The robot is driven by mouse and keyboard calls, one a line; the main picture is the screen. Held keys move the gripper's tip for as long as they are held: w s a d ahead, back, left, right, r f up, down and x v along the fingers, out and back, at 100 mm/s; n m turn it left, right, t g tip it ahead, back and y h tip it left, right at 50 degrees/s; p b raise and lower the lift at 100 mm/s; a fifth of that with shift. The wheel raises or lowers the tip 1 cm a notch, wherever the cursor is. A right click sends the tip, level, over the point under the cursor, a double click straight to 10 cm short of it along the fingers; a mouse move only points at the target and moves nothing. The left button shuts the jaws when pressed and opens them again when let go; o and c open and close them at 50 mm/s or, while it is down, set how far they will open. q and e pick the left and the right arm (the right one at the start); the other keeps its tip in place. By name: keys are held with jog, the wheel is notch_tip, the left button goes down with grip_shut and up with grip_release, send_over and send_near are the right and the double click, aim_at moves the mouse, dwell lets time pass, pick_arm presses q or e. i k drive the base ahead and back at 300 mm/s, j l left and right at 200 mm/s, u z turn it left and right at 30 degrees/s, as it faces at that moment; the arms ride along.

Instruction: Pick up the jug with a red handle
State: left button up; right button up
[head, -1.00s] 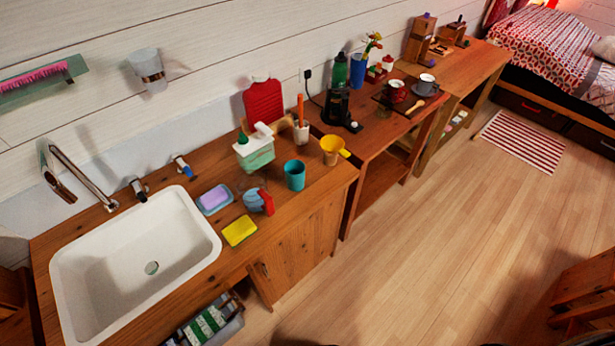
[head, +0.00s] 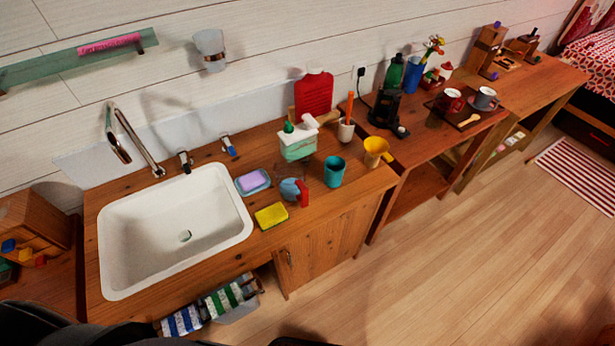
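The small blue-grey jug (head: 289,190) with a red handle (head: 303,193) stands on the wooden washstand, to the right of the sink. Its handle is on its right side in the picture. It stands between the soap dish with lilac soap (head: 252,182) and the teal cup (head: 334,171), just behind the yellow sponge (head: 271,215). Neither of my grippers shows in the head view. Only dark parts, probably of my own body, show along the bottom edge.
A white sink (head: 175,235) fills the left of the washstand. A pump bottle (head: 297,144), a yellow cup (head: 375,151) and a red hot-water bottle (head: 313,93) stand near the jug. Striped towels (head: 205,305) sit low in front. The floor (head: 450,260) at right is clear.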

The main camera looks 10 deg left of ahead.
aim_at(290, 170)
jog(key=z, duration=1.1)
jog(key=k+j+z, duration=0.1)
jog(key=k+z, duration=0.4)
jog(key=k, duration=0.85)
jog(key=i+j, duration=0.35)
jog(key=j, duration=0.1)
